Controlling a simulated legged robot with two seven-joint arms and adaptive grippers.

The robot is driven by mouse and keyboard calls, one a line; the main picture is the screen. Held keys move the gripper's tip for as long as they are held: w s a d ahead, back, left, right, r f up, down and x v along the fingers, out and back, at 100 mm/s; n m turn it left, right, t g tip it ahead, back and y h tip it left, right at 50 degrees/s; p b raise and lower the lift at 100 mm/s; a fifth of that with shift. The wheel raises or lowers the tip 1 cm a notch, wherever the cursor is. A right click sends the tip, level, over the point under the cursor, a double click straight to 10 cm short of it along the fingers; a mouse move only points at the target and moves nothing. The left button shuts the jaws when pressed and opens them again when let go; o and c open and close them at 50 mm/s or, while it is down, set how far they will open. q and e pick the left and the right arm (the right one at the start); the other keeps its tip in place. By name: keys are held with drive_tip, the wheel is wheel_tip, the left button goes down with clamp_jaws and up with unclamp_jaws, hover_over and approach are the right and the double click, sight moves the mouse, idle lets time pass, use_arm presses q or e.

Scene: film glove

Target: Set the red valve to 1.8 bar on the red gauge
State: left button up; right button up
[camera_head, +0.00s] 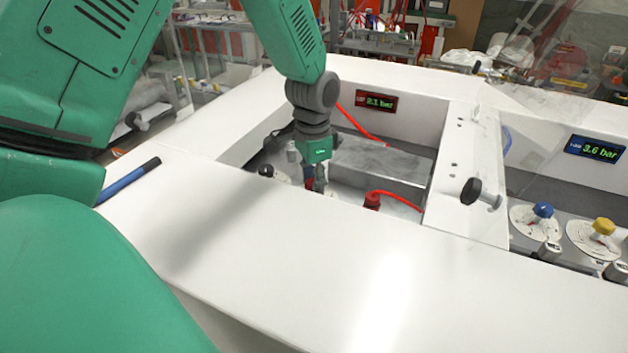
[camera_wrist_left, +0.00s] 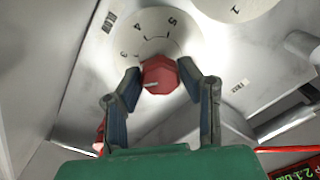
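The red valve (camera_wrist_left: 160,76) is a faceted red knob on a round white dial (camera_wrist_left: 150,20) with black numbers. In the head view the valve (camera_head: 308,184) is mostly hidden by my left gripper (camera_head: 316,184), which points down into the left recess of the white cabinet. In the left wrist view my left gripper (camera_wrist_left: 160,72) has one fingertip on each side of the knob, seemingly touching it. The red gauge (camera_head: 376,102), on the recess's back wall, reads 2.1 bar. Its edge shows in the left wrist view (camera_wrist_left: 297,169). My right gripper is not in view.
Red hoses (camera_head: 360,125) run through the recess near a grey metal block (camera_head: 383,160). To the right, a compartment holds a blue valve (camera_head: 543,210), a yellow valve (camera_head: 603,226) and a blue gauge (camera_head: 595,148) reading 3.6 bar.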

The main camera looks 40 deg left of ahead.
sight(313, 181)
use_arm(q)
drive_tip(key=shift+o, duration=0.2)
drive_tip(key=shift+n, duration=1.6)
drive_tip(key=shift+r, duration=0.1)
drive_tip(key=o, duration=1.1)
wheel_tip(313, 181, up, 12)
drive_tip(key=shift+w+a+f, duration=0.1)
